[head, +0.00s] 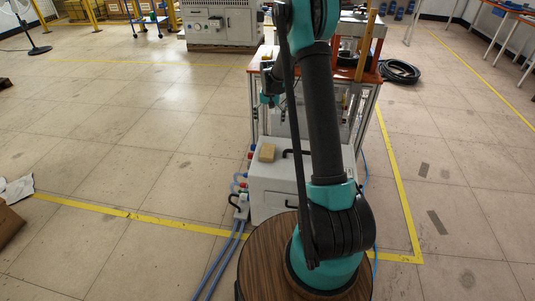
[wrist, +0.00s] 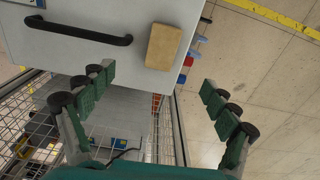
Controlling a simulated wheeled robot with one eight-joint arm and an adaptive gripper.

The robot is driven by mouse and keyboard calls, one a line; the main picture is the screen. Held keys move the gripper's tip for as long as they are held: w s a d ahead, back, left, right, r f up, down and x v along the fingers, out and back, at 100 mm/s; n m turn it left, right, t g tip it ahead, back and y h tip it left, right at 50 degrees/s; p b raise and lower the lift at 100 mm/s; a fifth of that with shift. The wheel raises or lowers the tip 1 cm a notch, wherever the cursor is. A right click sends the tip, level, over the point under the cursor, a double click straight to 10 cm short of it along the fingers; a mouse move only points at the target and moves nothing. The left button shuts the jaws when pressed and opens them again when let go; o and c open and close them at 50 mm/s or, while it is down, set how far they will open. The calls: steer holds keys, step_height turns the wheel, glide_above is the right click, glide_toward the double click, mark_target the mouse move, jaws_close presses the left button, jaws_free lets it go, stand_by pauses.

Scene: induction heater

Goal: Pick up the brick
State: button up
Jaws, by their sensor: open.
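The brick (head: 267,153) is a small tan block on top of a white cabinet, at its left edge in the head view. In the wrist view the brick (wrist: 163,46) lies near the right edge of the cabinet top, beyond my fingertips and roughly between their lines. My gripper (wrist: 158,80) is open and empty, with green finger pads wide apart. It is apart from the brick. In the head view my arm hides part of the cabinet, and the gripper's fingers are hard to make out.
The white cabinet (head: 272,190) has a black handle (wrist: 80,30) on its top, left of the brick in the wrist view. Red and blue fittings (wrist: 190,58) stick out at its side. A wire mesh guard (wrist: 40,110) stands below my left finger. Open floor lies left.

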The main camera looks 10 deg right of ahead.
step_height(320, 180, down, 3)
steer(key=w, duration=0.3)
glide_above(268, 150)
steer(key=f, duration=1.2)
steer(key=shift+s+a+f, duration=0.15)
steer(key=shift+s+f, duration=0.15)
steer(key=shift+f, duration=0.05)
steer(key=shift+w+f, duration=0.2)
steer(key=shift+f, duration=2.4)
steer(key=c, duration=1.4)
